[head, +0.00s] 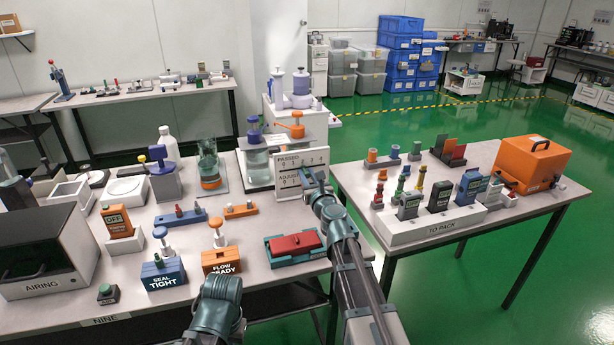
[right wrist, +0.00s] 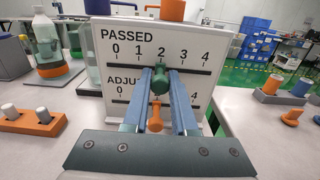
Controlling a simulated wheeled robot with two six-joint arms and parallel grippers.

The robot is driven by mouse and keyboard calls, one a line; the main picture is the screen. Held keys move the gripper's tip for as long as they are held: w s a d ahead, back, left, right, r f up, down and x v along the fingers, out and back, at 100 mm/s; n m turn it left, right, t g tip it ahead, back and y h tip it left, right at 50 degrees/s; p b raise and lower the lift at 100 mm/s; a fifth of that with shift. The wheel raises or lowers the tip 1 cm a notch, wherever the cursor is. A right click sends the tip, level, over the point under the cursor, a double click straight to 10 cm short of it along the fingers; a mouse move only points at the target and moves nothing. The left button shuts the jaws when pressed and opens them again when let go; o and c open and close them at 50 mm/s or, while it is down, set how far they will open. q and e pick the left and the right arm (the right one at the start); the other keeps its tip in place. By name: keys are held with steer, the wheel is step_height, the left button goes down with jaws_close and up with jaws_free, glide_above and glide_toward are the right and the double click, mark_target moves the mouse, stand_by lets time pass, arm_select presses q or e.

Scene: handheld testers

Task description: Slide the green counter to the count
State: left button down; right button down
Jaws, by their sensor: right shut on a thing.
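A white count board (head: 287,180) stands at the right end of the left bench. In the right wrist view the board (right wrist: 221,50) has a PASSED slot marked 0 to 4 and an ADJUSTED slot below it. The green counter (right wrist: 160,82) is on the PASSED row, in line with the 2. My right gripper (right wrist: 160,78), also in the head view (head: 314,181), is shut on the green counter. An orange counter (right wrist: 155,119) shows lower down, between the fingers; its exact mark is hidden.
A red-topped case (head: 294,245) lies in front of the board. A jar of liquid (head: 256,155) stands left of it. The TO PACK rack (head: 430,231) holds handheld testers on the right table. A gap separates the two tables.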

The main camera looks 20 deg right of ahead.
steer(key=shift+a, duration=0.1)
steer(key=a, duration=0.3)
steer(key=shift+s, duration=0.1)
steer(key=c, duration=0.7)
jaws_free()
steer(key=shift+d, duration=0.1)
